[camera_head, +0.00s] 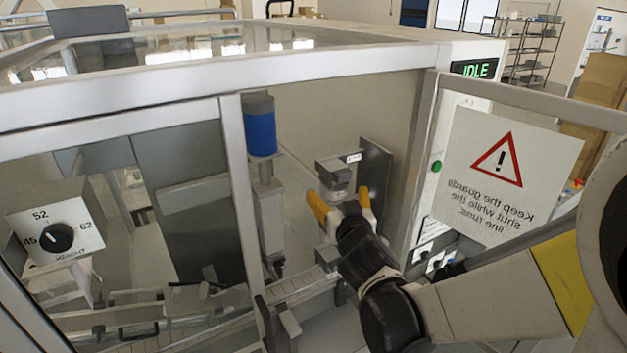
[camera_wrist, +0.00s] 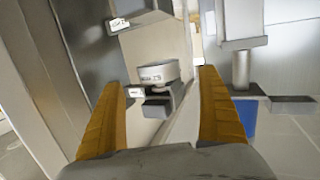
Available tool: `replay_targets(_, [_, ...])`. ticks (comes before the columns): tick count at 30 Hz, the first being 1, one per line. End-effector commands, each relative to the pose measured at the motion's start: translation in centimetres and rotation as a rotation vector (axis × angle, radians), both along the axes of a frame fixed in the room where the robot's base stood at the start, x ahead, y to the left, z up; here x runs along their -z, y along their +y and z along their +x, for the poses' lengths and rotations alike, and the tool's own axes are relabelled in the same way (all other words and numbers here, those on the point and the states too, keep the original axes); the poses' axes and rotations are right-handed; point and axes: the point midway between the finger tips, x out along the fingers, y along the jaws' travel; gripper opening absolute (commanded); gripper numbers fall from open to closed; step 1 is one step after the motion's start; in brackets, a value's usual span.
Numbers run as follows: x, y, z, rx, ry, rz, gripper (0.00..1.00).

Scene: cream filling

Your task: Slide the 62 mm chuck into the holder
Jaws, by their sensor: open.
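A grey block-like part with a printed label, which looks like the chuck (camera_wrist: 157,73), is ahead between my fingers in the wrist view. It also shows in the head view (camera_head: 334,175), just beyond my fingertips. Its printing is too small to read surely. A darker grey block (camera_wrist: 165,102) adjoins it and may be part of the holder; I cannot tell how they fit together. My gripper (camera_head: 340,199) is inside the machine through the open guard. Its yellow fingers (camera_wrist: 163,82) are open, one on each side of the chuck, with no clear contact.
A column with a blue cylinder (camera_head: 261,132) stands left of my gripper. A dark upright plate (camera_head: 375,172) is close on the right. The guard door with a warning sign (camera_head: 495,178) hangs open at right. A dial (camera_head: 56,238) marked 45, 52, 62 is at left.

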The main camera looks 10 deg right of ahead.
Motion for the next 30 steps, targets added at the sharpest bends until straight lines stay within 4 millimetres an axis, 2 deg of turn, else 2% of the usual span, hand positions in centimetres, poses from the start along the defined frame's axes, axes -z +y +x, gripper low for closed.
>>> replay_targets(3, [0.3, -0.2, 2.2, 0.002, 0.001, 0.001, 0.88])
replay_targets(9, [0.6, -0.4, 4.5, 0.001, 0.001, 0.0, 0.88])
replay_targets(20, [0.7, -0.4, 5.1, 0.001, 0.001, -0.001, 0.88])
replay_targets(21, [0.7, -0.4, 5.1, 0.001, 0.001, -0.001, 0.82])
replay_targets(23, [0.7, -0.4, 5.1, 0.001, 0.001, -0.001, 0.64])
replay_targets(27, [0.7, -0.4, 5.1, 0.001, 0.001, -0.001, 0.21])
replay_targets(28, [0.7, -0.4, 5.1, 0.001, 0.001, -0.001, 0.21])
replay_targets(29, [0.7, -0.4, 5.1, 0.001, 0.001, -0.001, 0.52])
replay_targets(30, [0.7, -0.4, 5.0, 0.001, 0.001, -0.001, 0.39])
